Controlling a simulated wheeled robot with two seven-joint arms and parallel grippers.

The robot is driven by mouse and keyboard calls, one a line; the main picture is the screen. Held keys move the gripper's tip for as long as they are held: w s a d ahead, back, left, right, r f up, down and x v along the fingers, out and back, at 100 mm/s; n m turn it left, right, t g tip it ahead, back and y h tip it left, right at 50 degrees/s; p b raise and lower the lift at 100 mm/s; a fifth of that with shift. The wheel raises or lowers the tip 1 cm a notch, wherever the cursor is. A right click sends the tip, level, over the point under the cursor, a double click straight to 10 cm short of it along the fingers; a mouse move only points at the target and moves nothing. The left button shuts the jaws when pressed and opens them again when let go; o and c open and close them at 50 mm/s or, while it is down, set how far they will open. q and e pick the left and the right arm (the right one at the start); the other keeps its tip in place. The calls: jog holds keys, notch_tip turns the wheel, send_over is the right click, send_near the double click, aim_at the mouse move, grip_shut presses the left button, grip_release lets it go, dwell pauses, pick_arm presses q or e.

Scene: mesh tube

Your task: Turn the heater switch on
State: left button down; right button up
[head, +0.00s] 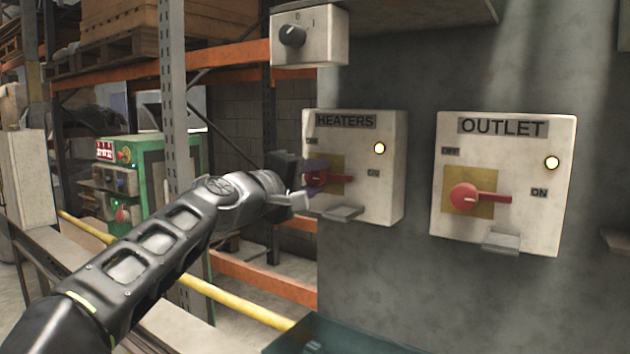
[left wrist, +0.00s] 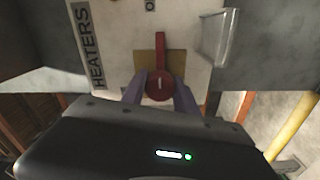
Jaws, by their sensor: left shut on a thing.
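The lever points right, toward the ON label (head: 373,173). The heater switch also shows in the left wrist view (left wrist: 160,55), its lever pointing up. My left gripper (head: 314,177) is at the switch, its two purple fingers on either side of the round knob, shut on it. The gripper hides part of the knob in the head view. My right gripper is not in view.
To the right is an outlet box (head: 420,215) with its own red switch (head: 480,197) and a lit lamp. Above is a small box with a black knob (head: 292,36). A yellow rail (head: 205,288) and orange shelving (head: 265,277) lie at left and below.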

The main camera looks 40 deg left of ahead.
pick_arm(q)
jog(key=shift+f, duration=0.1)
jog(key=c, duration=0.9)
grip_release()
jog(key=shift+c, duration=0.2)
jog(key=s, duration=0.7)
jog(key=shift+s+b, duration=0.35)
jog(key=shift+s, duration=0.05)
jog(key=shift+d, duration=0.1)
